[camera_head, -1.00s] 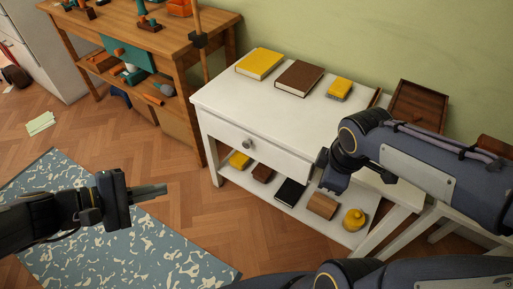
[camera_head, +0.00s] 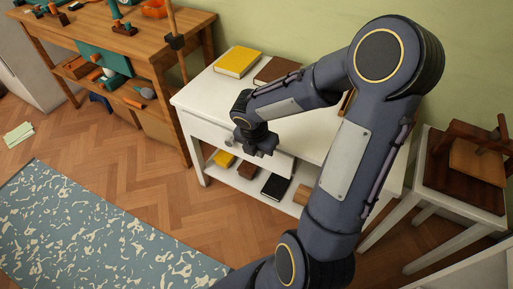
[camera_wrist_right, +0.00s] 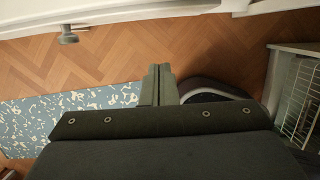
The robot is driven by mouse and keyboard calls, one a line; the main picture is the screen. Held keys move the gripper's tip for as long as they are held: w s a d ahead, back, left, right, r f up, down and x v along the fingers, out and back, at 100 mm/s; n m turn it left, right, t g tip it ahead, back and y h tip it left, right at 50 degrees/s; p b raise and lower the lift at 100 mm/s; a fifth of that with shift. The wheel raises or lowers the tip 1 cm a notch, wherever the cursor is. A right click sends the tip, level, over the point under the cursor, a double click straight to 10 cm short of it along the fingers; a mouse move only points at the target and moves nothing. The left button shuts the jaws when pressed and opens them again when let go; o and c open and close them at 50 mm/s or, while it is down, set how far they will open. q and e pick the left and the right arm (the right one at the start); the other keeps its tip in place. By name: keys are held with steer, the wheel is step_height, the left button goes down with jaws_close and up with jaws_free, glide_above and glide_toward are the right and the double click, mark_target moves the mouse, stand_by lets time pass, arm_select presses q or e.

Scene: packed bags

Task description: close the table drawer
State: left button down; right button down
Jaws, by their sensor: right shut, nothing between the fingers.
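The white table (camera_head: 190,99) stands against the green wall, with a white drawer (camera_head: 206,131) under its top. A grey round knob (camera_head: 229,142) sits on the drawer's front; a knob also shows at the upper left of the right wrist view (camera_wrist_right: 68,37). My right gripper (camera_head: 262,148) is by the drawer front, to the right of the knob, pointing down. Its fingers (camera_wrist_right: 158,84) are together and empty. I cannot tell whether it touches the drawer or how far out the drawer is. My right arm hides much of the table's right side. My left gripper is out of view.
Yellow (camera_head: 238,61) and brown (camera_head: 277,69) books lie on the tabletop. A black book (camera_head: 276,187) and other items sit on the lower shelf. A wooden workbench (camera_head: 150,68) stands at left, a white stand (camera_head: 425,190) at right. Floor in front is clear, with a patterned rug (camera_head: 90,230).

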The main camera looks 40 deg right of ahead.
steer(key=w+d+f+b, duration=0.1)
steer(key=w+d+f, duration=0.1)
steer(key=d+f, duration=0.3)
steer(key=shift+b, duration=0.4)
